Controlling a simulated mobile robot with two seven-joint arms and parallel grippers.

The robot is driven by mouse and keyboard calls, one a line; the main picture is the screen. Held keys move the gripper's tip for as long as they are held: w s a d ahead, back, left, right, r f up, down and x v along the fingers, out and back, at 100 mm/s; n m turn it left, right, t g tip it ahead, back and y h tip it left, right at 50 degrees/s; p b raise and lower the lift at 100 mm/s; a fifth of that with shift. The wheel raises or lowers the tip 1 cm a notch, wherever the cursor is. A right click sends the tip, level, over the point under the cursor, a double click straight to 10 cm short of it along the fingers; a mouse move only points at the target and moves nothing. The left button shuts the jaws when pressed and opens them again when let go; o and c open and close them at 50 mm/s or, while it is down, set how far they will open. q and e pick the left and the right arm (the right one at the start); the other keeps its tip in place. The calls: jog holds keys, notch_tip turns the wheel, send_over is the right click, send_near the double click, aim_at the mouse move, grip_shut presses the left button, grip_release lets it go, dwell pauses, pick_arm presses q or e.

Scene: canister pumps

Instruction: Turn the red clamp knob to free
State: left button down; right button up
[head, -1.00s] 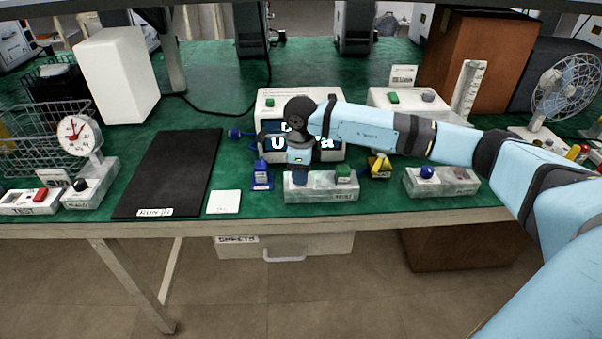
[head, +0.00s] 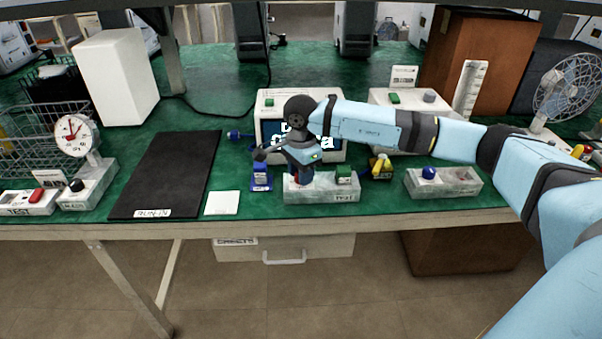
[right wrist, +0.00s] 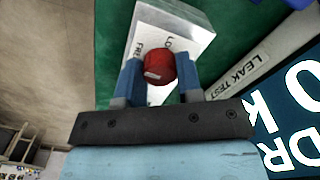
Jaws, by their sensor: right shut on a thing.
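The red clamp knob (right wrist: 160,67) is between the two blue fingers of my right gripper (right wrist: 162,83) in the right wrist view. It has a pale mark on its face. It sits on a pale box (right wrist: 187,25) with a printed label, partly legible as "FRE" and "LD". In the head view my right gripper (head: 299,181) points down onto the left end of the pale box (head: 325,194), and only a bit of red shows beside the fingers. The gripper is shut on the knob. My left gripper is not in view.
A blue item (head: 261,177) stands left, a yellow-and-black one (head: 380,167) right. A screen unit (head: 329,101) is behind. A box with a blue knob (head: 452,185) is further right. A black mat (head: 170,170) lies left.

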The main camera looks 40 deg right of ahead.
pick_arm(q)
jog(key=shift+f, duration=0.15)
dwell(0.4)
pick_arm(e)
jog(key=o, duration=0.9)
pick_arm(q)
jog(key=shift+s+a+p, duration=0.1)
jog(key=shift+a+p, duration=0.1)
jog(key=shift+p, duration=0.7)
pick_arm(e)
notch_tip(320, 180, up, 14)
jog(key=shift+f, duration=0.1)
